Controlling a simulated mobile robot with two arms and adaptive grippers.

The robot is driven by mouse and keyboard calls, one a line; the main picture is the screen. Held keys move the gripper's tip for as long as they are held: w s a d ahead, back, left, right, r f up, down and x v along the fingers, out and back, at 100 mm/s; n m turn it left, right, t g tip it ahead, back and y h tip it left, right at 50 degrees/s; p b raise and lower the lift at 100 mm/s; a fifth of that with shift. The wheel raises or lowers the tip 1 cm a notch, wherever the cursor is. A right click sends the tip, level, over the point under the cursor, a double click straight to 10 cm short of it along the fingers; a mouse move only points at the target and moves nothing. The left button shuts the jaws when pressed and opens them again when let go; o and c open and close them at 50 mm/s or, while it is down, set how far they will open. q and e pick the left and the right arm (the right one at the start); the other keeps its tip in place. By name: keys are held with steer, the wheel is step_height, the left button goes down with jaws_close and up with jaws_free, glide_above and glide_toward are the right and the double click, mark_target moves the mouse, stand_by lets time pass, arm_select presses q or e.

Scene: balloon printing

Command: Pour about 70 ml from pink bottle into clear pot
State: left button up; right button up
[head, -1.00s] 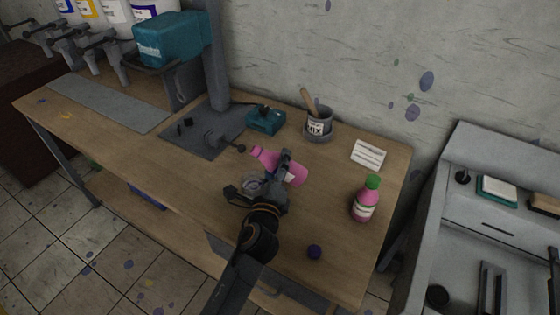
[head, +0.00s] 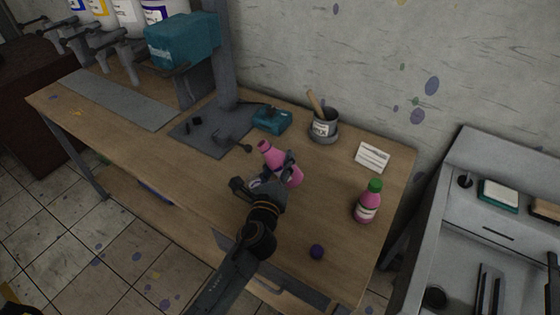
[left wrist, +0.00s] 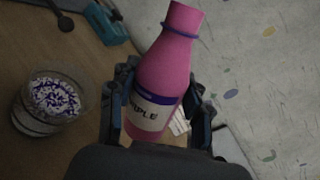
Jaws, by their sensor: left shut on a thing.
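The pink bottle (head: 270,153) is in my left gripper (head: 280,172), which is shut around its labelled body above the bench. In the head view the bottle leans, its open neck up and to the left. The left wrist view shows the pink bottle (left wrist: 166,65) with a purple ring at its neck and a partly readable label, between the fingers (left wrist: 160,110). The clear pot (left wrist: 45,103) is left of the bottle in that view, with white and purple contents; in the head view my gripper largely hides it. My right gripper is not in view.
A green-capped pink bottle (head: 367,203) and a small purple cap (head: 317,251) are on the bench (head: 335,200) to the right. Behind are a mixing cup with a stick (head: 323,128), a teal device (head: 271,120) and a white card (head: 372,157). The teal press (head: 182,42) stands at left.

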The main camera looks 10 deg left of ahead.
mark_target(265, 155)
arm_select(q)
steer(key=shift+a+r+m+p, duration=0.4)
steer(key=shift+a+m+p, duration=0.3)
steer(key=shift+m, duration=0.7)
steer(key=shift+f, duration=0.15)
steer(key=shift+a+p, duration=0.1)
steer(key=shift+p, duration=0.2)
steer(key=a+m+p, duration=0.1)
steer(key=r+m+p, duration=0.1)
steer(key=m+p, duration=0.1)
steer(key=shift+a+r, duration=0.3)
steer(key=shift+a, duration=0.1)
steer(key=shift+a+f+m+p, duration=0.1)
steer(key=shift+a+m+p, duration=0.2)
steer(key=shift+m, duration=0.4)
